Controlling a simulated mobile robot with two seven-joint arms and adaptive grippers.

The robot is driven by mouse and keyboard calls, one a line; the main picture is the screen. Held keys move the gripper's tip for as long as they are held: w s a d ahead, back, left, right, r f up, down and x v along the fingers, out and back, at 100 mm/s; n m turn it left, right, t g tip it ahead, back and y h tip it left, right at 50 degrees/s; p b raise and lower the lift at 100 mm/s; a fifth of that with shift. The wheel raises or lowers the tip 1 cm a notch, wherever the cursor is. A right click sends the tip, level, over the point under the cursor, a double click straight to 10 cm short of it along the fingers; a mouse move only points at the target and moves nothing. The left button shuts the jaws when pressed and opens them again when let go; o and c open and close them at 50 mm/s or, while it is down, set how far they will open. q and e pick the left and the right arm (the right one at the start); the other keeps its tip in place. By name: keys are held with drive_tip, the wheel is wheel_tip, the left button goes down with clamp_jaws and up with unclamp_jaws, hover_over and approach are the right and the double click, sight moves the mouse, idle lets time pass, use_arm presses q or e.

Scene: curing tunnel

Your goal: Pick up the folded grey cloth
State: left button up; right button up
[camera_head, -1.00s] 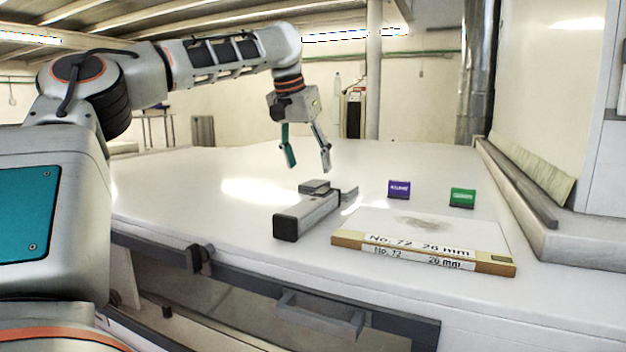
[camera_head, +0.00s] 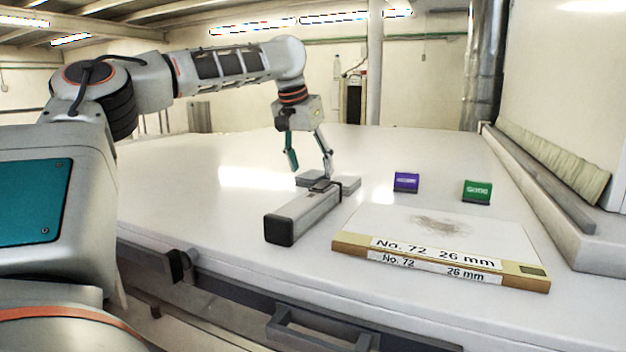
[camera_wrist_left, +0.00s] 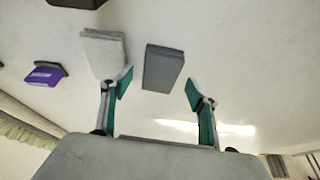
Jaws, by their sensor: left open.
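A flat dark grey pad that looks like the folded grey cloth (camera_head: 306,180) lies on the white table beyond the long grey tool. It also shows in the left wrist view (camera_wrist_left: 163,68), ahead of the gap between the fingertips. My left gripper (camera_head: 311,168) is open and empty, pointing down just above the cloth. Its two green-padded fingers show in the wrist view (camera_wrist_left: 158,88). My right gripper is in neither view.
A paler pad (camera_wrist_left: 103,52) lies beside the cloth, close to one finger. A long grey tool (camera_head: 302,215) lies nearer. A purple box (camera_head: 406,182), a green box (camera_head: 477,191) and a labelled board (camera_head: 440,235) are to the right. The table's left is clear.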

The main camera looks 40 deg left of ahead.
sight(312, 175)
use_arm(q)
drive_tip(key=shift+x, duration=1.05)
drive_tip(key=c, duration=1.1)
drive_tip(key=shift+o, duration=0.2)
drive_tip(key=shift+r, duration=0.15)
wheel_tip(312, 175, up, 10)
